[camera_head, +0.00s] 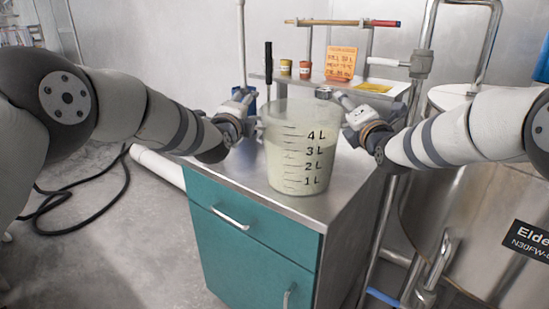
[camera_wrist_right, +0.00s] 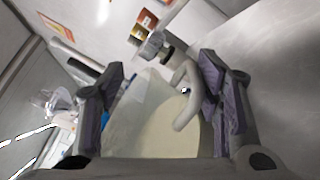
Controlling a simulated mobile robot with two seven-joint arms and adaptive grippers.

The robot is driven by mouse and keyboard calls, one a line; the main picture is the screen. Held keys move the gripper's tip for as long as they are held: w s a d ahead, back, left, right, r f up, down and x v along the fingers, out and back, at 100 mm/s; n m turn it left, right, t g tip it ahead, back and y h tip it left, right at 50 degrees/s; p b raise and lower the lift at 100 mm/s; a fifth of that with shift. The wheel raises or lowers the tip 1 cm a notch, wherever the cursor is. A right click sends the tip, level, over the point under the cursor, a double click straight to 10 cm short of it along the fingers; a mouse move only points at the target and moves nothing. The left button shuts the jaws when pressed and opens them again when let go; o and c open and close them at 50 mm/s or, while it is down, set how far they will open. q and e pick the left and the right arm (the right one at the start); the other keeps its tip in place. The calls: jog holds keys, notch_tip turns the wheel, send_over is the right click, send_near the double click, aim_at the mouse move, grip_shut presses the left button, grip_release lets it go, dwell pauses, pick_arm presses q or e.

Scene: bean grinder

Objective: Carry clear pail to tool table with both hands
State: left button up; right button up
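The clear pail (camera_head: 297,170) holds a pale, milky content and has dark litre marks. It looks upright on the steel top of the teal table (camera_head: 232,172); I cannot tell whether its base touches. My left gripper (camera_head: 246,98) is at the pail's left rim, its fingers partly hidden, so its opening is unclear. My right gripper (camera_head: 345,103) is at the right rim. In the right wrist view, its fingers (camera_wrist_right: 160,68) are spread wide, with the pail's wall (camera_wrist_right: 145,125) and curved handle (camera_wrist_right: 186,100) between them. The handle is beside the right-hand finger.
A raised shelf behind the pail holds small jars (camera_head: 305,69), an orange note (camera_head: 341,63) and a yellow sheet (camera_head: 373,87). A large steel vessel (camera_head: 470,220) with pipes stands close on the right. Bare floor (camera_head: 110,240) with a black cable lies left.

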pick_arm(q)
jog(key=shift+d, duration=0.15)
pick_arm(e)
jog(key=shift+a+r, duration=0.1)
jog(key=shift+a, duration=0.1)
pick_arm(q)
jog(key=o, duration=0.8)
pick_arm(e)
jog(key=shift+s+a, duration=0.1)
jog(key=o, duration=0.9)
jog(key=shift+a+f, duration=0.15)
jog(key=shift+f, duration=0.05)
pick_arm(q)
jog(key=s, duration=0.8)
jog(key=shift+a, duration=0.35)
jog(key=shift+r, duration=0.1)
